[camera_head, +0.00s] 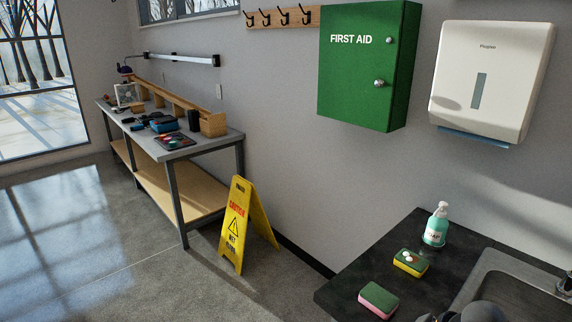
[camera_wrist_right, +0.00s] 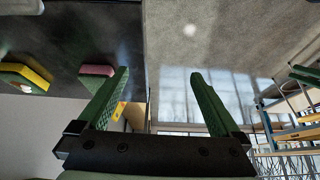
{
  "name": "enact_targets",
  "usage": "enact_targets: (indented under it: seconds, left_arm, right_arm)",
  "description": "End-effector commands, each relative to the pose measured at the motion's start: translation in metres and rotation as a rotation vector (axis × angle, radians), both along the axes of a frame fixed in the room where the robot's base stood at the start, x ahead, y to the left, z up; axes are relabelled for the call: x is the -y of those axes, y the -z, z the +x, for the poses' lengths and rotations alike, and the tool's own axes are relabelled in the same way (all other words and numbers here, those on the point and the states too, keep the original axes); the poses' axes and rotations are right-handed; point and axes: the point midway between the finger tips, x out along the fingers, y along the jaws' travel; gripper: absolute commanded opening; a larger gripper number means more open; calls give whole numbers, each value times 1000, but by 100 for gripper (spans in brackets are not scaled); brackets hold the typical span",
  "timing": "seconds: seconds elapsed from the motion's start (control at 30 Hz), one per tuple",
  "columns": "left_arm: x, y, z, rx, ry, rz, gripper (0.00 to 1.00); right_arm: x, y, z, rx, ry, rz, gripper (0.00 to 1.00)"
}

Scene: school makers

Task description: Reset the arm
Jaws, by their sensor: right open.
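My right gripper (camera_wrist_right: 160,98) shows in the right wrist view with its two green-padded fingers spread wide and nothing between them. It is off the counter's edge, apart from the sponges. In the head view only grey and dark parts of my right arm show at the bottom right edge, and the fingers cannot be made out there. My left arm and gripper are not in view.
The dark counter (camera_head: 345,285) holds a green-and-pink sponge (camera_head: 378,300), a green-and-yellow sponge (camera_head: 410,263), a soap bottle (camera_head: 436,227) and a sink (camera_head: 520,285). A yellow caution sign (camera_head: 238,225) stands on open floor. A workbench (camera_head: 185,150) stands beyond.

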Motion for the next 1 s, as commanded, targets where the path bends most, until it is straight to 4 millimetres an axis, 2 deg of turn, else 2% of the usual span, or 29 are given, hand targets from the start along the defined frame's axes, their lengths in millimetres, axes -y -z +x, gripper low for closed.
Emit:
enact_targets:
  seconds: [0.03, 0.2, 0.4, 0.6, 0.73, 0.83, 1.0]
  left_arm:
    - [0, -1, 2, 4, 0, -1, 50]
    - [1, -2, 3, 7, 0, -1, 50]
    - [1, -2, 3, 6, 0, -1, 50]
    - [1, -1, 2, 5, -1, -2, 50]
    - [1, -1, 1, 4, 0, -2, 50]
    - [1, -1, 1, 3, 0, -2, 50]
    - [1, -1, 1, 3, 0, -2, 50]
  right_arm:
    - [-15, 16, -7, 8, 9, 29, 100]
    - [-55, 61, -30, 77, 83, 123, 100]
    - [-84, 104, -75, 159, 233, 212, 100]
    - [-87, 133, -133, 222, 399, 227, 100]
    - [-81, 142, -164, 249, 470, 206, 100]
    - [-77, 145, -177, 260, 495, 192, 100]
    - [-77, 145, -177, 260, 495, 192, 100]
